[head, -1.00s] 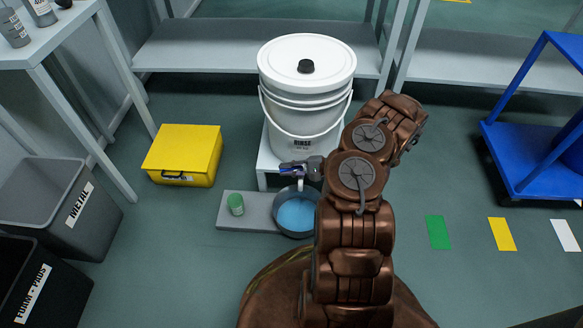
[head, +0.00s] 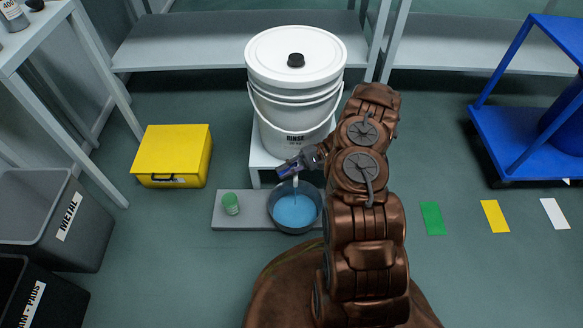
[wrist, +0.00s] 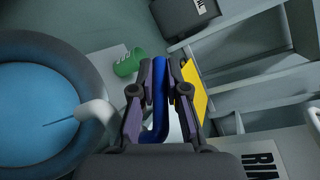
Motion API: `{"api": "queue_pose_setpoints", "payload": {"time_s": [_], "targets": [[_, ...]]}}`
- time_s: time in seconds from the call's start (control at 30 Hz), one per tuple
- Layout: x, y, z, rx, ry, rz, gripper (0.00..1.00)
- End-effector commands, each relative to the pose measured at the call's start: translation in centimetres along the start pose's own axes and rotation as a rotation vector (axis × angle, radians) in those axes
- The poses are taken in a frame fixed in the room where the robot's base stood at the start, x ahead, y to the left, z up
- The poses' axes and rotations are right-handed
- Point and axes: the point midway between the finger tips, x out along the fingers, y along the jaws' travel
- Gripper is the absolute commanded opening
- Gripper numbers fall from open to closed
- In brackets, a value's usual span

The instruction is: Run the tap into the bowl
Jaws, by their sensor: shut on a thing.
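The dark grey bowl (head: 273,215) stands on a grey slab under the tap and holds blue water (head: 295,210). It also shows at the left of the wrist view (wrist: 95,60). The white tap spout (wrist: 95,118) reaches over the bowl's rim, and a thin stream (wrist: 58,122) falls from it into the water. My gripper (head: 290,168) is at the tap, in front of the white bucket (head: 295,100) marked RINSE. In the wrist view, its purple fingers (wrist: 161,70) are shut on the blue tap lever (wrist: 161,115). The tap body is mostly hidden.
A yellow case (head: 175,150), a METAL bin (head: 50,225) and another bin are farther left. A blue cart (head: 510,150) stands right. Floor between the coloured floor patches and my arm is clear.

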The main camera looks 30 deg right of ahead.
Motion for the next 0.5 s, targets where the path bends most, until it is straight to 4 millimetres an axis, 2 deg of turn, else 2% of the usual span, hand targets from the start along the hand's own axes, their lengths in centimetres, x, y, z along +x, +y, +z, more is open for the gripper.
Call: {"api": "queue_pose_setpoints", "payload": {"time_s": [0.2, 0.23, 0.43, 0.5], "targets": [[0.14, 0.15, 0.09, 0.002, -0.004, 0.002, 0.0], [0.14, 0.15, 0.08, 0.002, -0.004, 0.002, 0.17], [-0.07, 0.13, 0.04, 0.002, 0.0, -0.001, 0.38], [-0.09, 0.11, 0.03, 0.002, 0.001, -0.001, 0.39]]}}
